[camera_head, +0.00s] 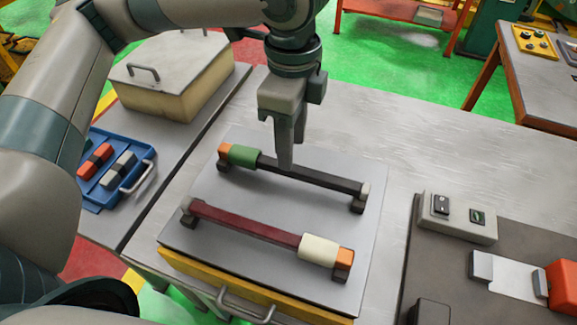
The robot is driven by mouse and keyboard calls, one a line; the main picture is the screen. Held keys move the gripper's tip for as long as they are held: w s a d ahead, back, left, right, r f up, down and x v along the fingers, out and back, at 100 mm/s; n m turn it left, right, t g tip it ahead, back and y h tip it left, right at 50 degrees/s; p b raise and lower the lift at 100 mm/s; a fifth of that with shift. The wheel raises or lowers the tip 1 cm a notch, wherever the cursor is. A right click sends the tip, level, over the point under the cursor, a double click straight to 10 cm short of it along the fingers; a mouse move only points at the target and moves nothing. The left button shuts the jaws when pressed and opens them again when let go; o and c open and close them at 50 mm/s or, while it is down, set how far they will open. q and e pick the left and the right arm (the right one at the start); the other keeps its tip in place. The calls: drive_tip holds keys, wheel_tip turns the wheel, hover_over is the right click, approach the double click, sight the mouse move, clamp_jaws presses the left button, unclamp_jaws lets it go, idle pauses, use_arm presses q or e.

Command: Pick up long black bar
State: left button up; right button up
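The long black bar (327,180) lies across two dark supports on the grey board in the middle, with a green sleeve and an orange tip at its left end. My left gripper (285,163) comes down from above, pointing downward. Its fingertips are at the bar just right of the green sleeve and cover a little of it. The fingers overlap in this view, so I cannot tell whether they are closed on the bar or touch it. My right gripper is not in view.
A dark red bar (245,222) with a cream sleeve lies parallel in front on the same board (285,207). A lidded box (172,75) and blue tray (103,189) stand left. A switch box (458,217) is right.

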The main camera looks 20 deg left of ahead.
use_arm(q)
drive_tip(key=shift+f, duration=0.1)
